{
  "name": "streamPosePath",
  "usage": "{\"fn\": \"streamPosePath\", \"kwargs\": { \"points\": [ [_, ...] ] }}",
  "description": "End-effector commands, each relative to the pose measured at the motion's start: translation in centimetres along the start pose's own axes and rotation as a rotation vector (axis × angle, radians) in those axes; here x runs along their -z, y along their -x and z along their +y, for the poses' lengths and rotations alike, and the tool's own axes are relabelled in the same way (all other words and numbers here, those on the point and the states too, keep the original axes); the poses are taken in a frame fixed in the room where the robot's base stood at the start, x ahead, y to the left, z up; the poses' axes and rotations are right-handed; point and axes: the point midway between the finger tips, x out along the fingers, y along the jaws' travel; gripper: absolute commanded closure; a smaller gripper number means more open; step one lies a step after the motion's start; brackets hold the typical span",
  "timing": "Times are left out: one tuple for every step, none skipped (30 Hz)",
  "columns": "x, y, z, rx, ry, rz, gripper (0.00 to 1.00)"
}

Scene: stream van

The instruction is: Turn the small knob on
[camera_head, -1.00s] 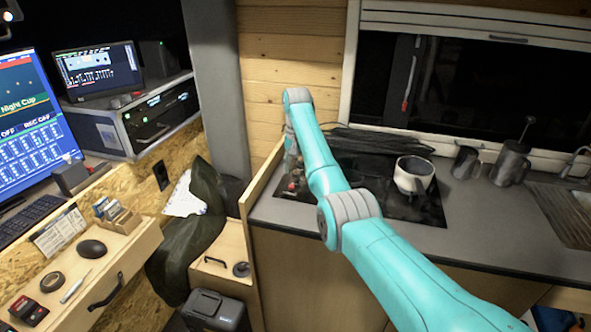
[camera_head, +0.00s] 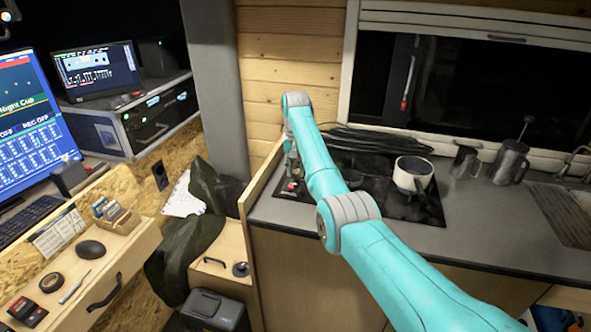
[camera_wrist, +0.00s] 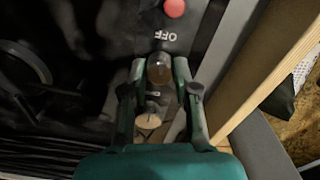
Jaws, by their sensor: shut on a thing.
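A small brown, rounded knob (camera_wrist: 159,68) stands on the dark hob panel in the wrist view, just below a white "OFF" mark. My gripper (camera_wrist: 160,76) has its two fingers on either side of this knob and is shut on it. A paler, beige round piece (camera_wrist: 148,122) shows lower down between the fingers. A red knob (camera_wrist: 174,8) lies beyond the mark, clear of the fingers. In the head view my gripper (camera_head: 290,172) is down at the left end of the hob. The knob's turn angle cannot be read.
The black hob (camera_head: 425,211) carries a white pot (camera_head: 413,176). A wooden partition (camera_head: 262,180) rises close beside my gripper at the left. Metal jugs (camera_head: 509,163) stand by the sink at the right. The front of the counter (camera_head: 460,250) is clear.

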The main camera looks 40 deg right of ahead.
Motion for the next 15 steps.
{"fn": "streamPosePath", "kwargs": {
  "points": [
    [-0.01,-0.03,-0.01,0.0,0.014,0.0,1.0],
    [-0.01,-0.03,-0.01,0.0,0.025,-0.001,1.0],
    [-0.01,-0.03,-0.01,0.0,0.044,-0.001,1.0],
    [-0.01,-0.03,-0.01,0.0,0.058,-0.001,1.0],
    [-0.01,-0.03,-0.01,0.0,0.076,-0.001,1.0],
    [-0.01,-0.03,-0.02,0.0,0.101,-0.001,1.0],
    [-0.01,-0.03,-0.02,0.0,0.121,-0.001,1.0],
    [-0.01,-0.03,-0.02,0.0,0.144,-0.001,1.0],
    [-0.01,-0.03,-0.02,0.0,0.176,-0.001,1.0],
    [-0.01,-0.04,-0.02,0.0,0.201,-0.001,1.0],
    [-0.01,-0.04,-0.02,0.0,0.227,-0.001,1.0],
    [-0.01,-0.04,-0.02,0.0,0.264,-0.001,1.0],
    [-0.01,-0.04,-0.02,0.0,0.292,-0.001,1.0],
    [-0.01,-0.04,-0.02,0.0,0.32,-0.001,1.0],
    [-0.01,-0.04,-0.02,0.0,0.359,-0.001,1.0]
  ]
}}
